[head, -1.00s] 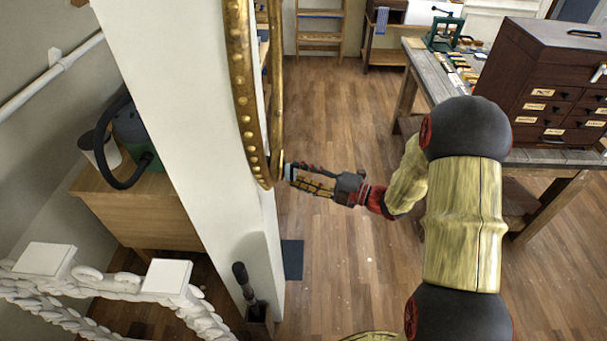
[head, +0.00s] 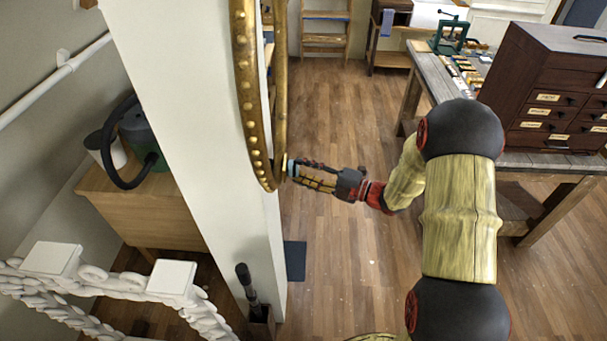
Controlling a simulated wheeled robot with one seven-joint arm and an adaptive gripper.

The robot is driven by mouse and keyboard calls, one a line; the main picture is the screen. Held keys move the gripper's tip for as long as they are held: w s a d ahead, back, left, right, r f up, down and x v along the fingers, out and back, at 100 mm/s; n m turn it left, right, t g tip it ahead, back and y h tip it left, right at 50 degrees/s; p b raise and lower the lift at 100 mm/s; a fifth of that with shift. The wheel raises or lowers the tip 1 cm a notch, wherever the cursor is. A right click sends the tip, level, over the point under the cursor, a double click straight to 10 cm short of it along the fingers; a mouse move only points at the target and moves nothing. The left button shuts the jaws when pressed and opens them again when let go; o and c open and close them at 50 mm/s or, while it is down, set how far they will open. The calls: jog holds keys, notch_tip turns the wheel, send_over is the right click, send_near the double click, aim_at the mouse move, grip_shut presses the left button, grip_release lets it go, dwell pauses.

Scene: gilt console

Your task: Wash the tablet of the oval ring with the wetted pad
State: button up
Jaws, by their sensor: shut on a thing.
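The oval ring (head: 250,108) is a gilt frame with round beads, seen nearly edge-on against the white wall post. My gripper (head: 293,170) is at the ring's lower right edge, its fingers pointing left. It is shut on a small pale pad (head: 290,168), which shows only as a light sliver at the fingertips. The pad is at or very close to the ring's lower edge; I cannot tell whether it touches. The tablet of the ring cannot be made out from this angle.
A wooden workbench (head: 437,75) with a dark drawer chest (head: 550,85) and a green press (head: 449,36) stands at the right. White carved furniture (head: 60,290) is at lower left. A holder with a dark-handled tool (head: 258,318) stands by the post. The middle floor is open.

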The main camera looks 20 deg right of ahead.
jog(key=w, duration=0.1)
jog(key=w+p, duration=0.1)
jog(key=w, duration=0.1)
jog(key=shift+d, duration=0.35)
jog(key=shift+r, duration=0.1)
jog(key=shift+s+p, duration=0.15)
jog(key=shift+p, duration=0.15)
jog(key=shift+s+a+p, duration=0.3)
jog(key=shift+s+p, duration=0.1)
jog(key=shift+s, duration=0.5)
jog(key=shift+s+a+p, duration=0.3)
jog(key=shift+s+p, duration=0.1)
jog(key=shift+s, duration=0.5)
jog(key=shift+s+a+p, duration=0.3)
jog(key=shift+s+p, duration=0.1)
jog(key=shift+s, duration=0.5)
jog(key=shift+r+p, duration=0.1)
jog(key=shift+p, duration=0.3)
